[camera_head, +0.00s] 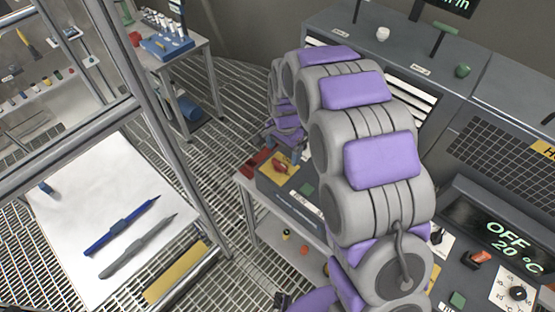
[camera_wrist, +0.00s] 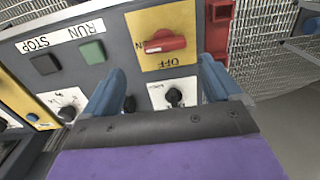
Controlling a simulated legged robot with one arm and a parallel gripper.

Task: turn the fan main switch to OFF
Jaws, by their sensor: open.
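The fan main switch is a red rotary handle (camera_wrist: 166,42) on a yellow plate (camera_wrist: 182,20) in the wrist view. Its handle lies crosswise in the picture, its narrow end toward the partly hidden ON mark at the left. The upside-down OFF mark is just below it. My gripper (camera_wrist: 160,66) is open, with its two blue fingers apart on either side of the switch's column and short of the handle. Nothing is between the fingers. In the head view the red handle (camera_head: 281,167) shows on the control box, below my arm's far end; my fingers cannot be made out there.
Beside the switch are a green RUN button (camera_wrist: 93,52), a dark STOP button (camera_wrist: 45,64) and a black knob (camera_wrist: 174,96). A red bracket (camera_wrist: 218,25) stands by the right finger. A display (camera_head: 505,240) reads OFF 20 °C. Grated floor lies left.

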